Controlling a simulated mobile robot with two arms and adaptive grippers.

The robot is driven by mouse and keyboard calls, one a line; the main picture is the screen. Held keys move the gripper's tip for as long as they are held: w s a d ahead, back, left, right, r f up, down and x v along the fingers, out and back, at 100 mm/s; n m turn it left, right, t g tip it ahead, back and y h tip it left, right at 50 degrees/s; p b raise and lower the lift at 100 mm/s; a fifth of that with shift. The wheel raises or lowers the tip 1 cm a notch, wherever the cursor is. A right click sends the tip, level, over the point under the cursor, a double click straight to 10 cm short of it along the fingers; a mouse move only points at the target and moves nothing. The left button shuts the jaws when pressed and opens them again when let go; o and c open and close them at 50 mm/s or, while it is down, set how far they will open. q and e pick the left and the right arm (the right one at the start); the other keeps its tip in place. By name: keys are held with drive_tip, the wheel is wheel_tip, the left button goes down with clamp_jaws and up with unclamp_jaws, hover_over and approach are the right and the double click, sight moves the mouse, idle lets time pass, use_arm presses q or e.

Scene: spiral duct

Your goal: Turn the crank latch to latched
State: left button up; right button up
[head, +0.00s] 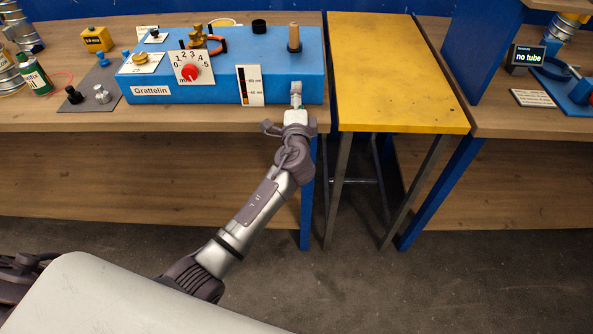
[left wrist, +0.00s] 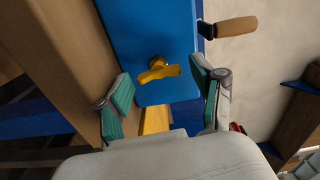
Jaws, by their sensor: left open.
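A small yellow lever handle (left wrist: 158,70), which looks like the crank latch, sits on a face of the blue box (head: 222,80) labelled "Grattelin". My left gripper (head: 296,88) is at the right end of the box's front and hides the lever in the head view. In the left wrist view my left gripper (left wrist: 160,76) is open, with one green-padded finger on each side of the lever. A gap shows on both sides, so the fingers appear clear of it. Whether the lever is latched cannot be told. My right gripper is not in view.
A wooden handle (head: 294,37) stands on the box top near its right end, also seen in the left wrist view (left wrist: 235,27). A red dial (head: 190,72) and a gauge (head: 250,86) are on the box to the left. A bare yellow table (head: 395,75) stands right.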

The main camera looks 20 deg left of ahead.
use_arm(q)
drive_tip(key=shift+f, duration=0.2)
drive_tip(key=n+b, duration=0.1)
drive_tip(key=n, duration=0.3)
drive_tip(key=shift+f+b, duration=0.1)
drive_tip(key=shift+b, duration=0.3)
drive_tip(key=n, duration=0.4)
drive_tip(key=shift+b, duration=0.3)
drive_tip(key=n, duration=0.4)
drive_tip(key=shift+r+n, duration=0.3)
drive_tip(key=shift+n, duration=0.1)
drive_tip(key=n, duration=0.4)
drive_tip(key=shift+r+p, duration=0.1)
drive_tip(key=shift+p, duration=0.25)
drive_tip(key=b+v, duration=0.3)
drive_tip(key=v, duration=1)
drive_tip(key=s+d+f+m+g+h+p, duration=0.1)
drive_tip(key=s+f+m+g+h, duration=0.1)
drive_tip(key=f, duration=1.5)
drive_tip(key=s+d+f+m+g+h, duration=0.1)
drive_tip(key=s+f+g, duration=0.4)
drive_tip(key=f, duration=1.2)
drive_tip(key=shift+s+d+f+m+h+p, duration=0.3)
drive_tip(key=shift+s+m+h, duration=0.4)
drive_tip(key=shift+m, duration=0.4)
